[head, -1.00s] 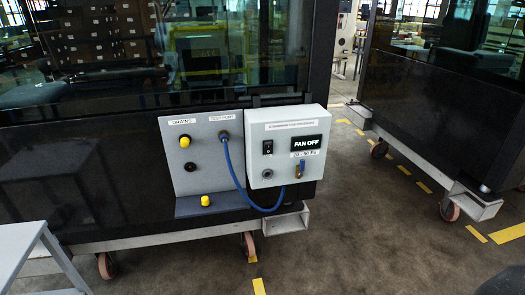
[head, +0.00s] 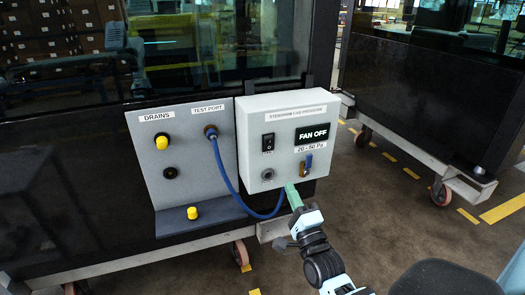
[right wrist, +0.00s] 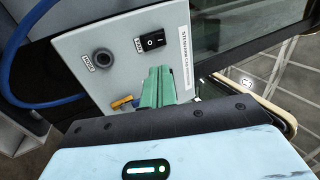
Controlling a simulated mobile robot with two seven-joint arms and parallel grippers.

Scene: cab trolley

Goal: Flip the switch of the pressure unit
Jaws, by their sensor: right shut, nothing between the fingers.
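The pressure unit (head: 286,120) is a light grey box on the dark cab wall. In the right wrist view the switch (right wrist: 151,41) shows clearly, beyond the fingertips. My right gripper (head: 292,192) has green fingers, shut and empty, at the unit's lower edge, below and right of the switch in the head view. It also shows in the right wrist view (right wrist: 156,74), apart from the switch. My left gripper is not in view.
A blue hose (head: 229,178) loops from the test port under the unit. A grey panel (head: 185,185) with yellow caps is to its left. The unit has a round socket (head: 267,174) and a valve with an orange-brown part (head: 305,168). Another dark cab (head: 405,90) stands right.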

